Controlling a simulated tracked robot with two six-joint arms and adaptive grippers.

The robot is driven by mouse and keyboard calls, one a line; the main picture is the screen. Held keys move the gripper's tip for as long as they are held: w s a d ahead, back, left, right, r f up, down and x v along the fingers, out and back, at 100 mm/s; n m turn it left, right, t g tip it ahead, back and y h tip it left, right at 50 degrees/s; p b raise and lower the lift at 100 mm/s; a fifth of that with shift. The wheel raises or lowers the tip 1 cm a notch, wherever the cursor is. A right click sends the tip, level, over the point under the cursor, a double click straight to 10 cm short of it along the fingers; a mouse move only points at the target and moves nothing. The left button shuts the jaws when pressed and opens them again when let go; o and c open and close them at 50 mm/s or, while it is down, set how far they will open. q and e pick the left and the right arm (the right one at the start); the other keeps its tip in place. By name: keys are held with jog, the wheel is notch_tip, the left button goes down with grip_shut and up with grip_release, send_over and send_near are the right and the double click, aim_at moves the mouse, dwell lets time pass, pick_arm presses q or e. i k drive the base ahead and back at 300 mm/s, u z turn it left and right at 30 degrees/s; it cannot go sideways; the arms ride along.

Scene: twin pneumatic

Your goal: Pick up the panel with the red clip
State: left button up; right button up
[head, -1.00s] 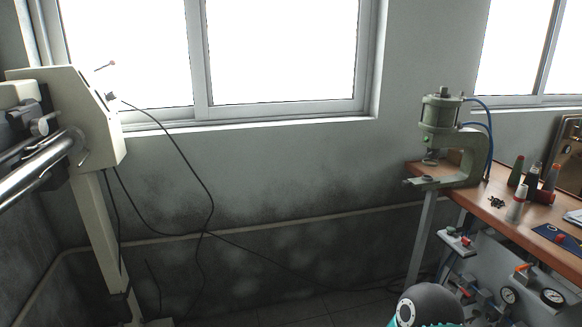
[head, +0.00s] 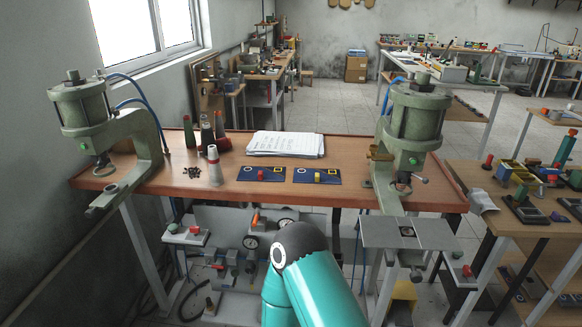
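Two small dark blue panels lie flat side by side on the wooden tabletop, near its front edge. The left panel (head: 249,172) carries a small red clip (head: 261,175) and a white ring mark. Neither panel is touched by anything of mine. A teal and dark grey part of my own arm rises from the bottom centre, in front of the table. Neither of my grippers is in view.
A green press (head: 103,130) stands at the table's left end and another (head: 412,125) at its right end. A paper stack (head: 285,144) lies behind the panels. Several bottles stand left of them, with a white-bodied cone (head: 214,165) nearest. The wooden tabletop (head: 345,160) is clear around the right panel.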

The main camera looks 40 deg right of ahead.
aim_at(246, 173)
jog(key=z, duration=0.2)
jog(key=i, duration=0.7)
jog(key=z, duration=0.3)
jog(key=k, duration=0.95)
jog(key=z, duration=0.2)
jog(key=i, duration=0.95)
jog(key=u, duration=0.05)
